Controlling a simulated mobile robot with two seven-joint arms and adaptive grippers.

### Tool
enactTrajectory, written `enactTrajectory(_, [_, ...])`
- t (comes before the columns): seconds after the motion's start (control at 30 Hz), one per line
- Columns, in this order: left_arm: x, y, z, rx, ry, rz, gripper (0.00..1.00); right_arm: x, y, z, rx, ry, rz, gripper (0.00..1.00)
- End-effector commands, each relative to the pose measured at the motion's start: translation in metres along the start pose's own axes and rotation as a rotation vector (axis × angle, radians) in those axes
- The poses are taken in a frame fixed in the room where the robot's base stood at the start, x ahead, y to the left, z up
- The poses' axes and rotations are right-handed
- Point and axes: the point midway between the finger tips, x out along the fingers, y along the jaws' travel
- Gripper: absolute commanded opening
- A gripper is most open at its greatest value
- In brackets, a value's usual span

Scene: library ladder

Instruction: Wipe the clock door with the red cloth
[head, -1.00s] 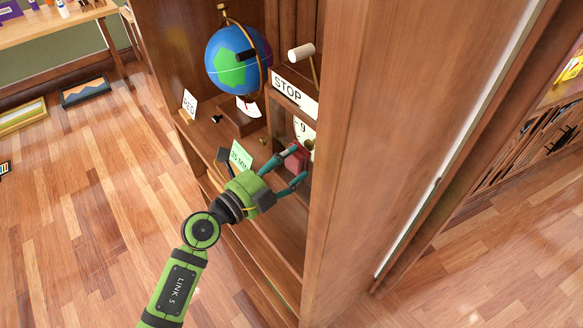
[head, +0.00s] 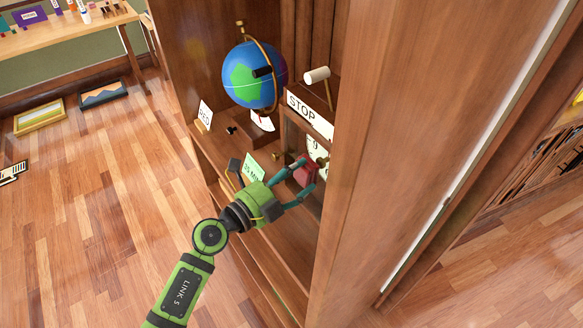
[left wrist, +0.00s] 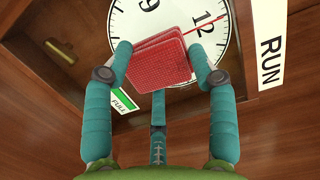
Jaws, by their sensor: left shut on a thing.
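The red cloth (left wrist: 158,62) is a folded pad held between the fingers of my left gripper (head: 300,183). It also shows in the head view (head: 306,172). In the left wrist view the clock's white dial (left wrist: 218,47) with black numbers and a red hand lies just behind the cloth. The cloth overlaps the dial's lower part; I cannot tell whether it touches the clock door. In the head view the clock's wooden case (head: 288,136) stands on the shelf, partly hidden by the cupboard's side panel. My right gripper is not in view.
A STOP sign (head: 309,116) sits on the case and a RUN sign (left wrist: 269,45) is beside the dial. A globe (head: 252,76) stands behind to the left. Small cards, one green (head: 253,168), are on the shelf. The tall side panel (head: 385,170) closes off the right.

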Motion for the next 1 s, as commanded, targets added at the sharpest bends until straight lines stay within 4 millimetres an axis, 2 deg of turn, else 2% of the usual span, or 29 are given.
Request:
enactTrajectory(0.1, [0.000,-0.003,-0.013,-0.002,0.004,0.000,0.32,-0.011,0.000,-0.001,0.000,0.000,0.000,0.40])
enactTrajectory(0.33, [0.000,-0.002,-0.023,-0.001,0.005,0.000,0.32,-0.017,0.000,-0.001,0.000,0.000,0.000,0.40])
enactTrajectory(0.63, [-0.003,-0.003,-0.049,-0.002,0.006,0.000,0.32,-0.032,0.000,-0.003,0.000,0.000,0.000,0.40])
enactTrajectory(1.0, [-0.006,-0.001,-0.051,0.000,0.004,-0.001,0.31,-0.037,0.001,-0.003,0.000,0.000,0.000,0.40])
